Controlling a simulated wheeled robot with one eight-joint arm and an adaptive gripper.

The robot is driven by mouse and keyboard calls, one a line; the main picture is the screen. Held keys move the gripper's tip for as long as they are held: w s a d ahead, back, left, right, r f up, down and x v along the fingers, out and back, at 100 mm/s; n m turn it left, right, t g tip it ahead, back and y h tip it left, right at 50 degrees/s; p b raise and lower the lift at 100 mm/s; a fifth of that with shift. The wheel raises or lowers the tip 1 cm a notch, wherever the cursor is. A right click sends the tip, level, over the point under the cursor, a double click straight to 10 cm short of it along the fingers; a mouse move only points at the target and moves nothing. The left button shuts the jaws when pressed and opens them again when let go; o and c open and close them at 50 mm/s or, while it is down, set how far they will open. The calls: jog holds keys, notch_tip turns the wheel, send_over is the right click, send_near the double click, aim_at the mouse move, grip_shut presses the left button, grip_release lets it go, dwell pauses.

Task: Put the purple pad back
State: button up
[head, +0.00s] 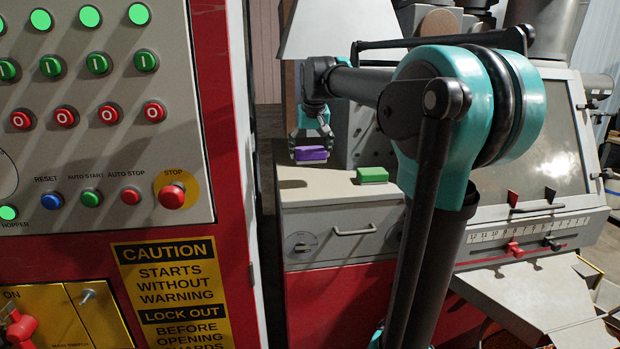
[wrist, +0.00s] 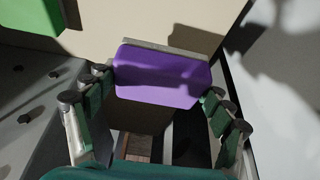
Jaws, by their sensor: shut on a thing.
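The purple pad (head: 311,154) is a small block held at the end of my gripper (head: 311,138), over the light top of a grey cabinet. In the wrist view the purple pad (wrist: 162,77) sits between my gripper's two fingers (wrist: 158,95), with a grey layer along its far edge. My gripper is shut on the pad from both sides. The head view shows a shadow on the cabinet top below the pad, so it looks held above the surface. The exact height is hard to tell.
A green pad (head: 372,175) lies on the cabinet top (head: 318,186), right of the purple one. A grey panel with bolts stands behind. A red and grey control panel (head: 100,150) with buttons fills the left. The cabinet top's front left is clear.

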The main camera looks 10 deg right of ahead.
aim_at(310, 184)
notch_tip(310, 184, down, 8)
jog(key=shift+f, duration=0.25)
jog(key=o, duration=1)
jog(key=shift+r, duration=0.1)
jog(key=v, duration=1.2)
